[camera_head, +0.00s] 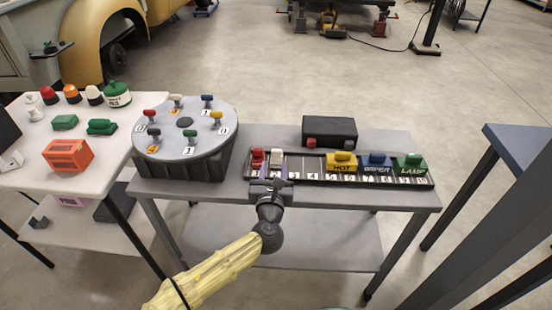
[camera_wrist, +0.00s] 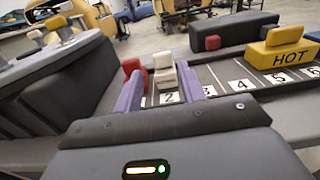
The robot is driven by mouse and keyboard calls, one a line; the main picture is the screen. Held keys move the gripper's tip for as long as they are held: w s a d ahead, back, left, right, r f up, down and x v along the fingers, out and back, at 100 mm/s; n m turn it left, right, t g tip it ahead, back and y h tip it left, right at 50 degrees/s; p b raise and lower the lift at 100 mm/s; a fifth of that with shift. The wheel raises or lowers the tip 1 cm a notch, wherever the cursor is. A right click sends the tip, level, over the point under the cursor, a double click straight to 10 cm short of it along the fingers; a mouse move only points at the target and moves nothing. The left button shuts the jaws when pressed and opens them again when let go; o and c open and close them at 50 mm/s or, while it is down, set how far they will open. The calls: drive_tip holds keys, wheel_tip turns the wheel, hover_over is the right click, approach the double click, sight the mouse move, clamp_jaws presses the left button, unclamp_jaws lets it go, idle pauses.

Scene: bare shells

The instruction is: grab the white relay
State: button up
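The white relay (camera_head: 276,158) stands upright in the black numbered rack (camera_head: 310,178), at the slot marked 2. In the wrist view the white relay (camera_wrist: 165,75) shows between the two purple fingers of my gripper (camera_wrist: 159,80). In the head view my gripper (camera_head: 271,186) is at the rack's front edge, just in front of the relay. The fingers are apart with a gap between them; whether they reach past the relay's sides I cannot tell. A red relay (camera_head: 257,158) stands close on the left, and in the wrist view this red relay (camera_wrist: 132,72) is beside the left finger.
Yellow HOT (camera_head: 342,162), blue WIPER (camera_head: 377,163) and green LAMP (camera_head: 411,163) relays fill the rack's right part; middle slots are empty. A black box (camera_head: 330,132) stands behind. A round turntable (camera_head: 185,128) with colored knobs is left, beside a white table (camera_head: 100,150).

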sight(276, 154)
drive_tip(key=w, duration=0.4)
drive_tip(key=shift+w, duration=0.4)
drive_tip(key=shift+w, duration=0.1)
drive_tip(key=w, duration=0.5)
drive_tip(key=shift+d+f, duration=0.2)
drive_tip(key=shift+d, duration=0.05)
drive_tip(key=shift+c, duration=0.4)
drive_tip(key=c, duration=0.7)
